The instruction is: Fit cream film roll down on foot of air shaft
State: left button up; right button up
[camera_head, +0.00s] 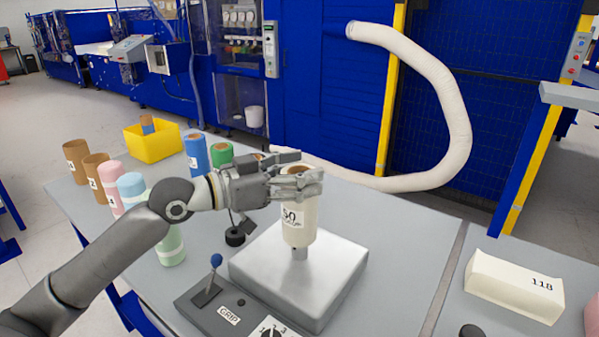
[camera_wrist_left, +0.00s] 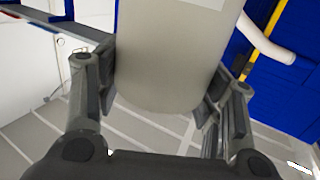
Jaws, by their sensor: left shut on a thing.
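My left gripper (camera_head: 296,182) is shut around the upper part of the cream film roll (camera_head: 299,228), which bears a label reading 50. The roll is upright above a grey metal block (camera_head: 258,270). A short piece of the air shaft (camera_head: 299,254) shows below the roll's lower edge, on top of the block; how far the shaft reaches inside the roll is hidden. In the left wrist view the roll (camera_wrist_left: 170,65) sits between both fingers. My right gripper is not in view.
Brown, pink, blue and green rolls stand to the left, near a yellow bin (camera_head: 152,143). A lever box (camera_head: 205,298) marked GRIP is in front of the block. A cream foam block (camera_head: 515,285) marked 118 lies at right. The table between is clear.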

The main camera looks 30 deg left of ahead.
aim_at(300, 206)
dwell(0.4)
pick_arm(q)
jog(key=shift+f+b, duration=1.6)
jog(key=shift+f, duration=0.5)
jog(key=shift+f+b, duration=0.55)
jog(key=shift+b, duration=0.1)
jog(key=o, duration=1.8)
jog(key=shift+f, duration=0.1)
jog(key=shift+c, duration=0.2)
jog(key=shift+s, duration=0.1)
